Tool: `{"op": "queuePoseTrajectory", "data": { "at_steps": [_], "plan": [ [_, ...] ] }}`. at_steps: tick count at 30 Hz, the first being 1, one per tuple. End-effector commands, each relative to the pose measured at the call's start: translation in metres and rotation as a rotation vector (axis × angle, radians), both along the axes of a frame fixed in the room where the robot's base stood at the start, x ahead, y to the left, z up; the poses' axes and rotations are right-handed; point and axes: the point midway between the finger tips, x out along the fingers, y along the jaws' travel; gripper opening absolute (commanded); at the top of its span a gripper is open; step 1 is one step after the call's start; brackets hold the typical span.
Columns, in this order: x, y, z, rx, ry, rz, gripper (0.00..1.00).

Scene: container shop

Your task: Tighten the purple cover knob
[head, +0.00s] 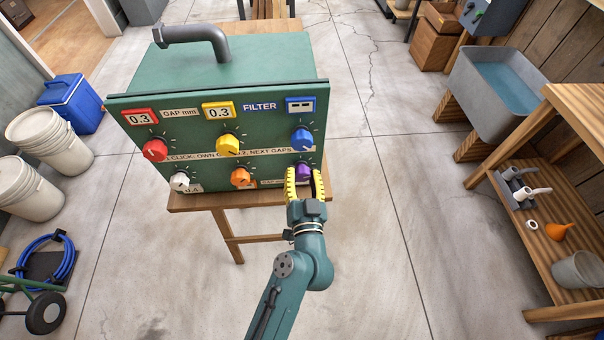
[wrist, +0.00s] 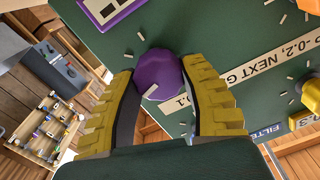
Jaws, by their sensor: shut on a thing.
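The purple knob (head: 304,171) sits at the lower right of the green panel (head: 200,113) on a box. My gripper (head: 305,178) reaches it from the front, and its yellow fingers partly cover the knob in the head view. In the wrist view the purple knob (wrist: 158,72) lies between the two yellow fingers (wrist: 160,88), which are shut on its sides. A white pointer mark shows on the knob's face, with white tick marks on the panel around it.
Red (head: 155,150), yellow (head: 228,145), blue (head: 302,140), white (head: 180,181) and orange (head: 240,177) knobs share the panel. The box stands on a wooden table (head: 190,202). A wooden shelf (head: 560,200) stands at right. Floor between is clear.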

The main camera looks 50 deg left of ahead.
Motion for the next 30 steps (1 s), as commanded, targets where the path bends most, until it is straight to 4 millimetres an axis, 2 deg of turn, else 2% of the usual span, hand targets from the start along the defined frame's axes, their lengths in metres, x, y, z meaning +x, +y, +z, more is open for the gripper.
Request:
{"op": "queuePoseTrajectory", "data": {
  "at_steps": [30],
  "plan": [
    [0.0017, -0.0016, -0.0028, 0.567, 0.719, -0.001, 0.08]
  ]
}}
